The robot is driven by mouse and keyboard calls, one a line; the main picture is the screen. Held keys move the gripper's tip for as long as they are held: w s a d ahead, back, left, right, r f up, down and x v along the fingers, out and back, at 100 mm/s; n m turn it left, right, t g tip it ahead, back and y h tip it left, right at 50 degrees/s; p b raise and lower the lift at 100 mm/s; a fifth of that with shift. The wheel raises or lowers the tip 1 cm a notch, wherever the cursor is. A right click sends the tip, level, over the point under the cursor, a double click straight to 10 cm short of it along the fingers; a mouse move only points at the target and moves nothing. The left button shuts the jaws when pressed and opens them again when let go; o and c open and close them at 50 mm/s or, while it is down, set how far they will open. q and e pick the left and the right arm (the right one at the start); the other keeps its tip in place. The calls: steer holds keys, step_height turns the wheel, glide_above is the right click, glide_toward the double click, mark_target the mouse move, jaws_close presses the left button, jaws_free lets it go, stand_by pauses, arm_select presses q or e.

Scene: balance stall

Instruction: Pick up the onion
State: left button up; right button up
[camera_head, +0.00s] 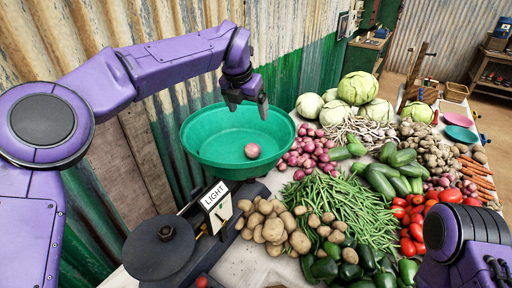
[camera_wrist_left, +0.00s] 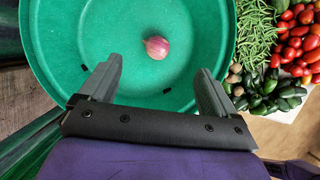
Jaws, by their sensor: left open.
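A pinkish-red onion (camera_head: 252,151) lies alone inside a round green pan (camera_head: 205,158). In the left wrist view the onion (camera_wrist_left: 157,47) sits on the pan's floor, beyond and between my fingertips. My left gripper (camera_head: 248,108) is over the pan, fingers pointing down, above the onion and apart from it. In the left wrist view its two grey fingers (camera_wrist_left: 160,82) are spread, with nothing between them. My right arm shows at the lower right of the head view, but its gripper is out of sight.
To the right are heaps of red onions (camera_head: 310,148), potatoes (camera_head: 270,228), green beans (camera_head: 340,205), cabbages (camera_head: 357,88) and tomatoes (camera_head: 410,215). A corrugated wall stands behind.

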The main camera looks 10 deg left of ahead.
arm_select(q)
steer(key=b, duration=0.6)
glide_toward(251, 145)
steer(key=w, duration=0.1)
steer(key=p+x, duration=0.1)
steer(key=x, duration=0.2)
steer(key=p+x, duration=0.1)
steer(key=x, duration=0.3)
steer(key=p+x, duration=0.1)
steer(key=x, duration=0.3)
steer(key=shift+s+f, duration=0.15)
steer(key=shift+s, duration=0.25)
steer(key=shift+w+f, duration=0.1)
steer(key=shift+f, duration=0.05)
steer(key=c, duration=1.1)
